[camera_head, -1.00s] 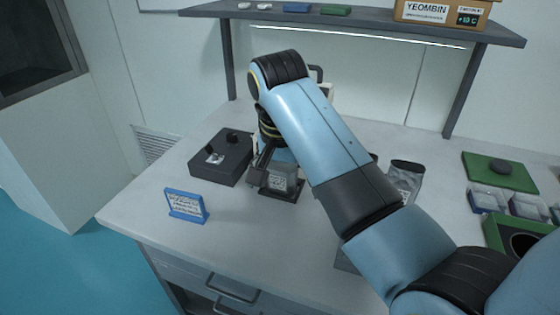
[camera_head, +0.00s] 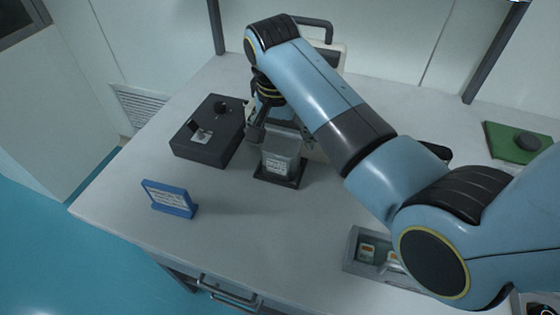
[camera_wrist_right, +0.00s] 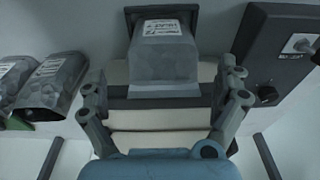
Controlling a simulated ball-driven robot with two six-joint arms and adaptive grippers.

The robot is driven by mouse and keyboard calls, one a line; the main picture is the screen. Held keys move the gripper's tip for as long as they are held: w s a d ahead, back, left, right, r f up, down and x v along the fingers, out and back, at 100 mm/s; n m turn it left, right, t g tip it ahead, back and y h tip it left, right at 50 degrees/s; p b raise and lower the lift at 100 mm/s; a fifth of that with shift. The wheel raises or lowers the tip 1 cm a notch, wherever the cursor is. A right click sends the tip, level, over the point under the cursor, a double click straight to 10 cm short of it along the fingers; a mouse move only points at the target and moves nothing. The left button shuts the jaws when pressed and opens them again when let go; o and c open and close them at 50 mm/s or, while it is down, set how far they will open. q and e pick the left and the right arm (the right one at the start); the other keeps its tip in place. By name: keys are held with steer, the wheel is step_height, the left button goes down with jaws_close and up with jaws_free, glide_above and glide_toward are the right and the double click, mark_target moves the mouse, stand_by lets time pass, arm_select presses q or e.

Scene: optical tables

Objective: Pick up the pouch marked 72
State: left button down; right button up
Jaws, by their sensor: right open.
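A grey pouch with a white label (camera_head: 278,164) stands on a small black stand (camera_head: 296,180) in the middle of the table. It also shows in the right wrist view (camera_wrist_right: 163,65), upside down there. Its label is too small to read for sure, so I cannot tell if it says 72. My right gripper (camera_head: 271,130) is over the back of this pouch. In the right wrist view its fingers (camera_wrist_right: 163,84) are spread wide, one to each side of the pouch, with gaps. Two more grey pouches (camera_wrist_right: 55,82) (camera_wrist_right: 14,78) lie at the left there, labels unreadable. My left gripper is out of view.
A black box with a knob (camera_head: 207,140) stands left of the pouch. A blue sign (camera_head: 170,198) stands near the front left edge. A grey tray (camera_head: 352,263) lies partly behind my right arm. A green mat (camera_head: 505,140) is at the right. The front middle is clear.

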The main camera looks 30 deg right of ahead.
mark_target(280, 146)
steer(key=f, duration=0.3)
steer(key=w+f, duration=0.1)
steer(key=shift+d+f+p, duration=0.25)
steer(key=shift+p, duration=0.05)
steer(key=shift+f, duration=0.2)
steer(key=c, duration=0.4)
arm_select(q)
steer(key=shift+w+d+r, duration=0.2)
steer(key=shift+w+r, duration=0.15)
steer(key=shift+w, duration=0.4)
arm_select(e)
steer(key=c, duration=1.2)
steer(key=shift+r, duration=0.2)
